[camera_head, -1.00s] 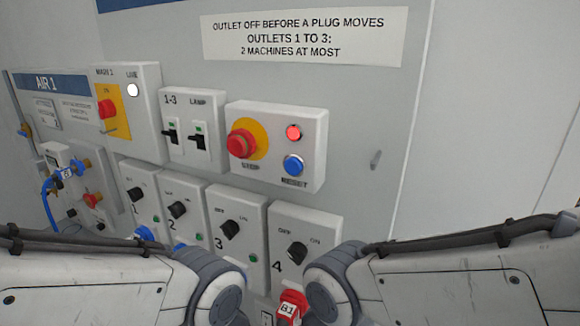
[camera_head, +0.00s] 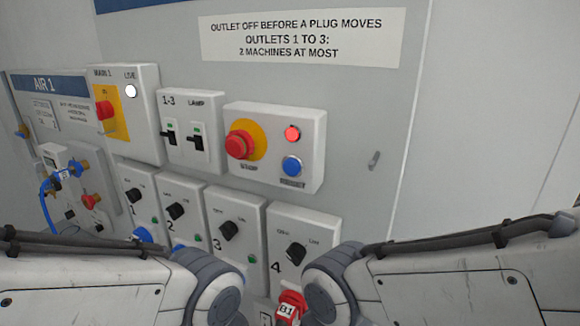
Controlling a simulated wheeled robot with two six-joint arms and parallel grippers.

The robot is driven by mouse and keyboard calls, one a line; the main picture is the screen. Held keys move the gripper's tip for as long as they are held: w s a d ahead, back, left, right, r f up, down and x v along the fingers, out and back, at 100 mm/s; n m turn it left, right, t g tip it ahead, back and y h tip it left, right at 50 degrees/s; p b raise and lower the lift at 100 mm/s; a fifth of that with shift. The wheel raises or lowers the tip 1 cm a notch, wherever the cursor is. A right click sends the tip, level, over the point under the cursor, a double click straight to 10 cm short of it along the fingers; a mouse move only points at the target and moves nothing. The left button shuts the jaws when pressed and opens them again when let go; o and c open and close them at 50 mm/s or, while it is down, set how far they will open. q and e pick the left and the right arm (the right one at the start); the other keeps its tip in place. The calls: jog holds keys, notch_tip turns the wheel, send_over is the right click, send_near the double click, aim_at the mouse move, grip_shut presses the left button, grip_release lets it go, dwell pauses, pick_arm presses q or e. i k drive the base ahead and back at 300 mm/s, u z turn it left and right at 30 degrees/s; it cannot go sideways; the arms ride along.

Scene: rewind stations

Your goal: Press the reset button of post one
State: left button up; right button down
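The blue round reset button (camera_head: 292,166) sits at the lower right of a white control box (camera_head: 313,142) on the grey panel. Its label is below it. A red lamp (camera_head: 293,133) above it looks lit. A red stop button (camera_head: 240,145) on a yellow disc is to its left. Both my arms show at the lower left and lower right, below the box and apart from the button. Neither gripper is in view.
Left of the box are a switch box (camera_head: 190,113) and a main switch box (camera_head: 143,78). Below is a row of outlet boxes with black knobs (camera_head: 296,253). A red plug marked B1 (camera_head: 291,306) is between my arms. Air fittings (camera_head: 89,202) are at the left.

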aim_at(291, 168)
jog(key=u, duration=1.15)
jog(key=k, duration=0.5)
jog(key=z, duration=0.9)
